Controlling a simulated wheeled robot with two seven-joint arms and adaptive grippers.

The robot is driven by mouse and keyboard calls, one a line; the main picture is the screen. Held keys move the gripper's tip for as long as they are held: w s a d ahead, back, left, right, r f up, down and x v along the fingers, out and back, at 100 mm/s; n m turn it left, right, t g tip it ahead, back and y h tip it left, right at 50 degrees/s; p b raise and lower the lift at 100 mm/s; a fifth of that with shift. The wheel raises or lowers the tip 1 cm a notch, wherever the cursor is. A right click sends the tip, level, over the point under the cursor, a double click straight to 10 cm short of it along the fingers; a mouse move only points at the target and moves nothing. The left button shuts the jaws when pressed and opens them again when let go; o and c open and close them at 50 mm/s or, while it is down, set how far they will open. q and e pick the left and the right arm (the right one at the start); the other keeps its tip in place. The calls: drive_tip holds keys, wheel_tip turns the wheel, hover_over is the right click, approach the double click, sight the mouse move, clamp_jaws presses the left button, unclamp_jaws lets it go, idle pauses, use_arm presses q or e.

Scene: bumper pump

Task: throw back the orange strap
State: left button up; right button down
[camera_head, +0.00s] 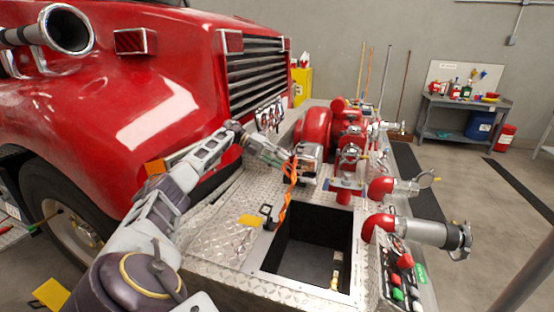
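The orange strap (284,204) hangs in a loose, twisted line at the back left corner of the dark open compartment in the bumper deck. Its upper end is at my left gripper (291,162), and its lower end is near a small dark latch (267,213) beside the compartment. My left arm reaches in from the left along the red truck's fender and over the deck. The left gripper's fingertips overlap the strap's top and the pump parts behind, so I cannot tell if they are closed on it. My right gripper is not in view.
A red pump (319,130) with valves stands behind the compartment. A silver hose outlet (425,233) and a control panel (399,273) are on the right. A brass nozzle (336,279) shows inside the compartment. A workbench (458,115) stands far back. The left deck plate is mostly clear.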

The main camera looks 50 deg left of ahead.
use_arm(q)
drive_tip(key=v, duration=1.1)
drive_tip(key=shift+s+a+r, duration=0.15)
drive_tip(key=shift+s+a, duration=0.05)
drive_tip(key=shift+a, duration=0.15)
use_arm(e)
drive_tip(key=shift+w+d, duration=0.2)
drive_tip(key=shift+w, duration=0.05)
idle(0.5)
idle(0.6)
use_arm(q)
drive_tip(key=shift+r, duration=0.1)
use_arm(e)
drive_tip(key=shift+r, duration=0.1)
